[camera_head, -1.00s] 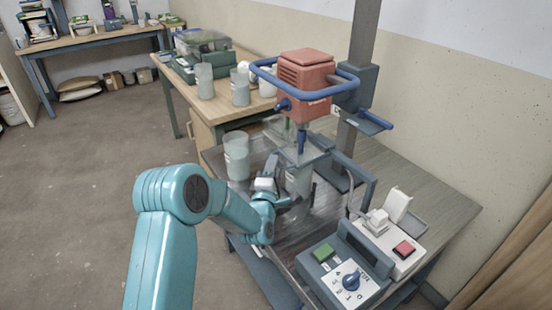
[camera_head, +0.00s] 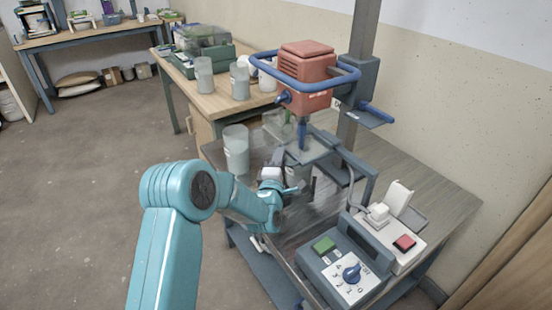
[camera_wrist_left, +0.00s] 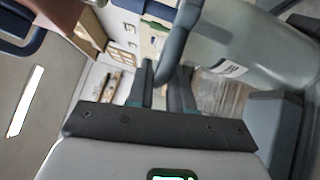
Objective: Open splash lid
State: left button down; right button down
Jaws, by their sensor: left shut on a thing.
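The splash lid (camera_head: 312,148) is a clear grey-blue plate under the red mixer head (camera_head: 305,72), around its blue shaft. It looks roughly level; how far it is open I cannot tell. My left gripper (camera_head: 295,187) is just below and in front of the lid. In the left wrist view its fingers (camera_wrist_left: 170,75) are shut on a blue-grey bar-like handle (camera_wrist_left: 178,42). I take this as the lid handle; its joint to the lid is not clear. A translucent labelled bucket (camera_wrist_left: 250,52) shows beside the handle there. My right gripper is not in view.
A translucent bucket (camera_head: 236,150) stands left of the mixer, close to my left forearm. A control box (camera_head: 345,262) with a green button and blue dial stands at the front right. The mixer column (camera_head: 362,60) rises behind. More buckets (camera_head: 204,78) stand on the back table.

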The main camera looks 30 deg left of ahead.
pick_arm(q)
jog(key=s+d+b, duration=0.3)
jog(key=d+b, duration=0.2)
jog(key=d, duration=0.4)
jog(key=shift+s+d+r, duration=0.15)
jog(key=shift+s+r, duration=0.15)
jog(key=shift+s, duration=0.1)
jog(key=c, duration=1.2)
grip_release()
jog(key=shift+s+d, duration=0.1)
jog(key=shift+f, duration=0.25)
